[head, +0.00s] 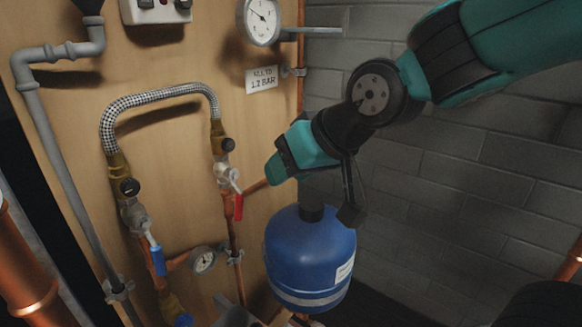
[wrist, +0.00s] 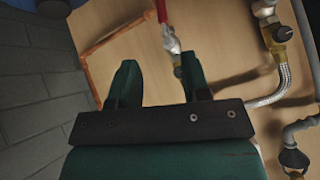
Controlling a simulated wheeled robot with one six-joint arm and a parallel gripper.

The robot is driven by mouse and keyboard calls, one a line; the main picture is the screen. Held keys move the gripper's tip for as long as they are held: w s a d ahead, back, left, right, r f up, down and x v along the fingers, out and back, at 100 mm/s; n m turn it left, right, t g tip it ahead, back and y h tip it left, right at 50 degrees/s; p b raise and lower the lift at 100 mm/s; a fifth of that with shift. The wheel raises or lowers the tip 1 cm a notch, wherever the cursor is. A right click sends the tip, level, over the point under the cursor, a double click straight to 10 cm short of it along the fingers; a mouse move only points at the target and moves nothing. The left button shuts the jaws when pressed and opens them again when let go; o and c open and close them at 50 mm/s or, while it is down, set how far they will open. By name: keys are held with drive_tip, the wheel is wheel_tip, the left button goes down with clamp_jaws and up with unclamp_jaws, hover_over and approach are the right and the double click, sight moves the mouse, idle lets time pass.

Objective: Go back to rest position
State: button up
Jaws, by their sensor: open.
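My gripper (head: 284,158) is in front of the wooden panel (head: 178,190), above the blue tank (head: 310,258). In the wrist view my gripper (wrist: 160,82) shows two green fingers spread apart with nothing held between them. A valve with a red handle (head: 238,206) is just left of the gripper in the head view. In the wrist view the red handle (wrist: 163,12) lies beyond the fingertips, near the gap, and looks apart from them. My arm reaches in from the upper right.
A braided hose (head: 160,93) loops over to a valve with a blue handle (head: 157,258). A large gauge (head: 262,21) is above and a small gauge (head: 203,260) below. A grey pipe (head: 60,160) runs down the left. The brick wall (head: 455,190) at right leaves free room before it.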

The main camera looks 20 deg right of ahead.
drive_tip(key=s+a+n+g+p, duration=0.1)
drive_tip(key=s+n+g, duration=0.1)
drive_tip(key=s, duration=0.5)
drive_tip(key=s+a+f+n+g+p, duration=0.1)
drive_tip(key=s+n+g, duration=0.1)
drive_tip(key=s+g, duration=0.3)
drive_tip(key=s, duration=0.3)
drive_tip(key=shift+s+n+p, duration=0.25)
drive_tip(key=shift+n+p, duration=0.05)
drive_tip(key=shift+p, duration=0.1)
drive_tip(key=shift+a+f, duration=0.1)
idle(6.0)
